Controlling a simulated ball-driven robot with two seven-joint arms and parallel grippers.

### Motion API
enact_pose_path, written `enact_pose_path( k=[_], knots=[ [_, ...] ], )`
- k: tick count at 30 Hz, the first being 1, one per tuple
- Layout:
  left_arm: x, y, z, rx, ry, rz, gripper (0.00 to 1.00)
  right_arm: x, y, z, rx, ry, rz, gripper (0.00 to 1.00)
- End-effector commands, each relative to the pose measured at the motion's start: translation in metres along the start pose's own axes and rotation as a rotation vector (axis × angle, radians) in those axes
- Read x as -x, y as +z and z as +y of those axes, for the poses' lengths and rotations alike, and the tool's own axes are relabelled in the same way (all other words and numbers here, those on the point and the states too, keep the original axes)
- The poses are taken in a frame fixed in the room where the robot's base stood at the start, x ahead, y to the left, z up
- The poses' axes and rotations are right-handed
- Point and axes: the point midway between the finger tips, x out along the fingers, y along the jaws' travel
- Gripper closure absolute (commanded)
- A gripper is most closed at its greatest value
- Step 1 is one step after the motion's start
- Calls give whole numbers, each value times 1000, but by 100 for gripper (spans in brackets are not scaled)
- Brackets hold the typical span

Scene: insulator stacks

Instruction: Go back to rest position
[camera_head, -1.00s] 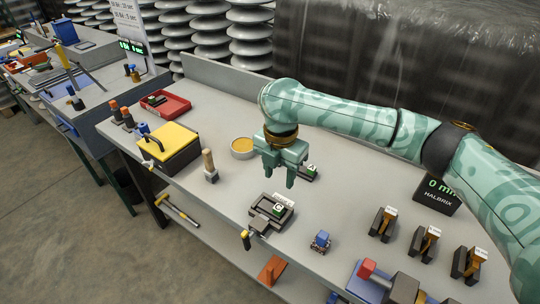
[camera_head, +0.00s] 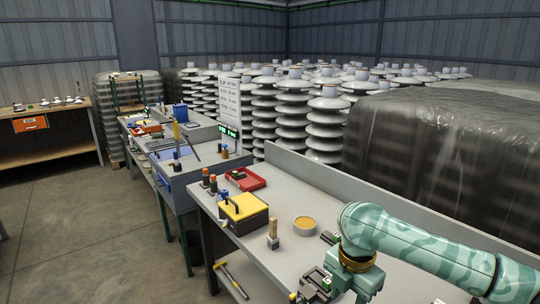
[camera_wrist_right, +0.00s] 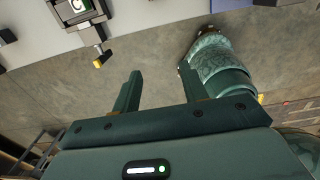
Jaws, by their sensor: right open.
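My right arm comes in from the right in the head view, with its gripper (camera_head: 350,288) low at the bottom edge, its fingertips partly cut off. In the right wrist view the same gripper (camera_wrist_right: 162,74) has its two fingers apart with nothing between them, over bare floor. A small grey vise holding a block marked C (camera_wrist_right: 78,5) shows at the top left of the wrist view, apart from the fingers. My left gripper is in neither view.
A grey workbench (camera_head: 240,238) carries a yellow-topped box (camera_head: 246,208), a red tray (camera_head: 246,179), a bowl of yellow material (camera_head: 305,224) and a wooden-handled tool (camera_head: 272,233). Insulator stacks (camera_head: 325,130) and a wrapped dark pallet (camera_head: 440,145) stand behind. Floor (camera_head: 80,230) is open at left.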

Motion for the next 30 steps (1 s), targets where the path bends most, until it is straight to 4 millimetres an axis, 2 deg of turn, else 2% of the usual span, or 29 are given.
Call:
enact_pose_path(
  k=[5,8,14,19,22,24,26,30],
  knots=[
    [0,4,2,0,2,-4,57,-18,-20,1,-6,31,12,57],
    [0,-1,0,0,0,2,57,-28,-33,3,-15,57,21,57],
    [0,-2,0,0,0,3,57,-52,-67,4,-59,136,51,57],
    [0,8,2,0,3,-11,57,-73,-103,1,-165,247,97,57],
    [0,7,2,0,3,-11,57,-83,-124,-5,-287,333,135,57],
    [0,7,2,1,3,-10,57,-89,-133,-15,-423,404,159,57],
    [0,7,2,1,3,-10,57,-93,-134,-30,-573,465,167,57],
    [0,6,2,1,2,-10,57,-102,-113,-80,-921,564,109,57]
  ],
)
